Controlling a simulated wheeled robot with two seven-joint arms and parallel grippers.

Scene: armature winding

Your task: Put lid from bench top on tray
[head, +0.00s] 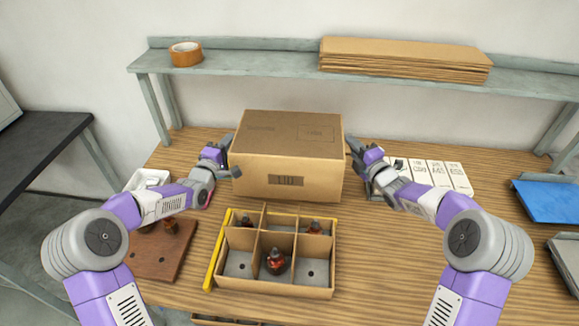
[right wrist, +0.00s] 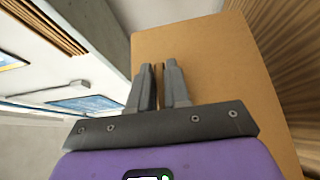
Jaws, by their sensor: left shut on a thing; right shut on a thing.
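The lid (head: 280,165) is a large brown cardboard box shape with a printed label on its front, upright behind the tray. My left gripper (head: 224,152) is shut on the lid at its left side. My right gripper (head: 355,152) is shut on the lid at its right side. In the right wrist view, the right fingers (right wrist: 159,75) are close together against the lid's brown cardboard (right wrist: 222,65). I cannot tell whether the lid is raised off the bench. The cardboard tray (head: 272,289) has compartments and stands in front of the lid, with dark red armatures (head: 276,262) in some of them.
A yellow strip (head: 214,262) lies along the tray's left side. A brown board (head: 150,262) with parts is at left. White printed boxes (head: 440,174) stand at right, with a blue tray (head: 548,200) beyond. A shelf (head: 250,67) holds tape (head: 186,54) and flat cardboard (head: 400,60).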

